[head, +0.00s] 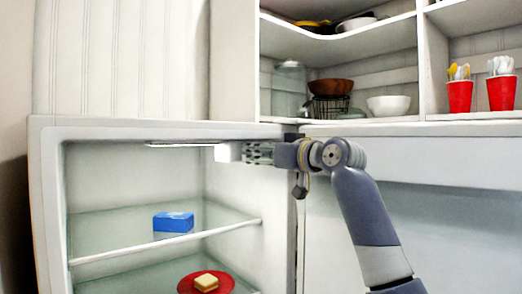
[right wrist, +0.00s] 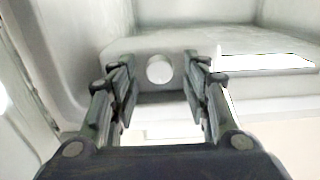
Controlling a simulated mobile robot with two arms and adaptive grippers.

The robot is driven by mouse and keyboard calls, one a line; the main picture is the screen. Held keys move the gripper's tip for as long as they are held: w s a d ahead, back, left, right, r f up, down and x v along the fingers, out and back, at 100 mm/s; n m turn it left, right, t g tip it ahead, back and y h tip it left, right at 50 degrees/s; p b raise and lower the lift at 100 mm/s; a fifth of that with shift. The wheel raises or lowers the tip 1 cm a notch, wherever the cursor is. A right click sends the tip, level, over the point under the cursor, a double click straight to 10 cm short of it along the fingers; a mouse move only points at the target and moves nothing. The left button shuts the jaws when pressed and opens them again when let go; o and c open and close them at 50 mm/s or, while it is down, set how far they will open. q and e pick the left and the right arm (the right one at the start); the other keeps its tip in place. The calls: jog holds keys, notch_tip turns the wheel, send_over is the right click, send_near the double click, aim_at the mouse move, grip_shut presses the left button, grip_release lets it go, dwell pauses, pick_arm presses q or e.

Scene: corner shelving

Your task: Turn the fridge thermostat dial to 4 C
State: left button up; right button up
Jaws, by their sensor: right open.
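The open white fridge (head: 48,135) stands at the left in the head view. A small white housing (head: 228,152) sits under its ceiling at the upper right. In the right wrist view the round, pale dial (right wrist: 159,69) shows on a grey face, between and beyond my fingertips. My right gripper (head: 250,153) reaches in from the right, level with the housing. It is open, and its two fingers (right wrist: 160,82) stand to the left and right of the dial. I cannot tell whether they touch it. No dial markings are readable. My left gripper is not in view.
A light strip (head: 180,145) runs along the fridge ceiling, left of the housing. Below, a glass shelf holds a blue box (head: 173,222), and a red plate (head: 183,286) with yellowish food (head: 206,283) is lower. Open shelves with bowls and red cups (head: 460,97) are at upper right.

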jog(key=shift+c, duration=0.4)
jog(key=shift+w, duration=0.1)
jog(key=c, duration=0.5)
grip_shut()
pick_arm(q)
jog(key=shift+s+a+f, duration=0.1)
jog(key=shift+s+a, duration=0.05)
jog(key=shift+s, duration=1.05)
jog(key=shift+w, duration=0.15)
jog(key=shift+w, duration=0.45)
pick_arm(e)
jog(key=shift+m, duration=0.7)
